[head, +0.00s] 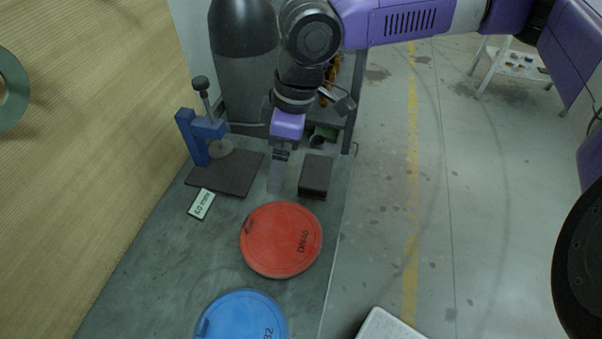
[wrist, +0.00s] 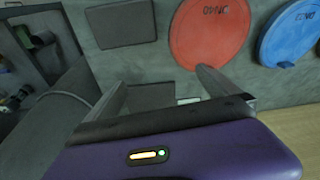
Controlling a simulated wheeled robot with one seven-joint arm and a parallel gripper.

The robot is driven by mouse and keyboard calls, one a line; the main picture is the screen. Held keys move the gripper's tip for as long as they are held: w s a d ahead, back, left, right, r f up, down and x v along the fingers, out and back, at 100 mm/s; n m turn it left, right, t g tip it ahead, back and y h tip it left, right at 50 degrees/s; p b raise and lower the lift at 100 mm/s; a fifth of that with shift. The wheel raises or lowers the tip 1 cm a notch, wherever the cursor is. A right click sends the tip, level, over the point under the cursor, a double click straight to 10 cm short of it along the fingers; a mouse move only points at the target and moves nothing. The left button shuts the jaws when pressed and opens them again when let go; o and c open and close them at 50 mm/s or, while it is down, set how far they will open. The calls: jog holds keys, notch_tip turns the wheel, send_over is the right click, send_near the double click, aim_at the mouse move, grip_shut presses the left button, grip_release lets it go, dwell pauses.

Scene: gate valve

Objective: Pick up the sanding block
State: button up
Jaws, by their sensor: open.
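The sanding block, a dark grey rectangular block (head: 316,172), lies on the grey bench top near its right edge, behind the red disc. In the wrist view the block (wrist: 121,22) shows at the top, beyond my fingertips. My gripper (head: 277,182) points down just left of the block in the head view, apart from it. In the wrist view my gripper (wrist: 160,80) has its two fingers spread with nothing between them. Its height above the bench is hard to tell.
A red disc (head: 281,240) and a blue disc (head: 242,318) lie nearer on the bench (head: 150,270). Left of my gripper are a dark plate (head: 235,180), a blue stand (head: 196,138) and a "40 mm" label (head: 202,204). The wall (head: 80,120) bounds the left side; open floor lies right.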

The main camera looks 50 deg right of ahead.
jog(key=m+g+h, duration=0.1)
jog(key=g+h, duration=0.1)
send_over(316, 170)
jog(key=shift+w, duration=0.2)
jog(key=shift+s+d+f, duration=0.1)
jog(key=shift+f, duration=0.1)
notch_tip(316, 170, down, 7)
jog(key=shift+s+f, duration=0.15)
jog(key=shift+c, duration=0.4)
jog(key=c, duration=1.2)
jog(key=shift+o, duration=0.2)
notch_tip(316, 170, up, 20)
jog(key=p, duration=0.1)
